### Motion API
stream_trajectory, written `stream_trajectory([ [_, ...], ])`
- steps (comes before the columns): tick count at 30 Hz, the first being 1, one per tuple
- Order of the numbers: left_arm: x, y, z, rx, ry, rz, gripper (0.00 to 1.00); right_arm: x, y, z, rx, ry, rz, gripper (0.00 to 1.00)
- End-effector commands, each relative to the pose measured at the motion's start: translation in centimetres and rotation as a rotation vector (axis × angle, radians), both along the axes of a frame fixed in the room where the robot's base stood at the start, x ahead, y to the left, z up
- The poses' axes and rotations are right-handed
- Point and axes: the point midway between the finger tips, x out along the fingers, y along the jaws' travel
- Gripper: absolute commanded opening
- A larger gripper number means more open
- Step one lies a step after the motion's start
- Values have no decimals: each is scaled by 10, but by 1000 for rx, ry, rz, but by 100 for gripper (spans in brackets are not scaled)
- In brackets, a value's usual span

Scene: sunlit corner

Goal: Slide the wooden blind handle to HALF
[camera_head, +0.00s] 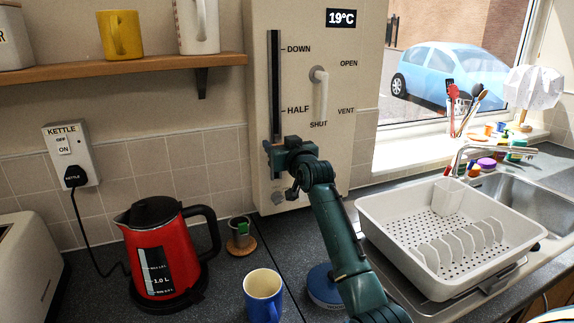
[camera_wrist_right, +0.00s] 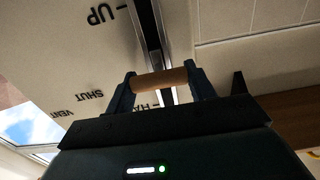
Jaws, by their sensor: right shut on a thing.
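The wooden blind handle (camera_wrist_right: 160,79) is a short light-brown bar, seen in the wrist view between the two fingers of my right gripper (camera_wrist_right: 163,86). The gripper is shut on it. In the head view my right gripper (camera_head: 281,152) is at the lower part of the dark vertical slot (camera_head: 275,75) and hides most of the handle. It sits below the HALF mark (camera_head: 298,110). DOWN (camera_head: 299,49) is at the slot's top. The wrist view shows UP (camera_wrist_right: 101,15) upside down beside the slot, and HALF partly covered. My left gripper is not in view.
On the same panel (camera_head: 361,30) a grey window lever (camera_head: 320,95) points down at SHUT. A white dish rack (camera_head: 460,225) is at the right. A shelf (camera_head: 130,66) is at upper left.

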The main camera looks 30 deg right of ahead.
Motion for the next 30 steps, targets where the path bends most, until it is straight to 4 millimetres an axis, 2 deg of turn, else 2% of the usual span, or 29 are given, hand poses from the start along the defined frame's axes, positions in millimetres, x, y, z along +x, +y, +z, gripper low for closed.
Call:
stream_trajectory([
  [1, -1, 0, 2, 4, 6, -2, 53, -2, -1, 30, -1, -26, -1, 13],
  [6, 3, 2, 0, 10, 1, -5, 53, -2, -1, 67, -1, -25, -1, 13],
  [10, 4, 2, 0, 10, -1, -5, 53, -3, 0, 78, -2, -17, -1, 13],
  [20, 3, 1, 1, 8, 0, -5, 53, -2, 0, 78, -1, -9, -1, 13],
  [21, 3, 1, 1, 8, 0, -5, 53, -2, 0, 78, -1, -9, -1, 57],
  [28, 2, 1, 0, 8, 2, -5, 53, -2, 0, 78, -1, -10, -1, 76],
  [30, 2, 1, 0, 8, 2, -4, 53, -2, 0, 78, -1, -10, -1, 76],
])
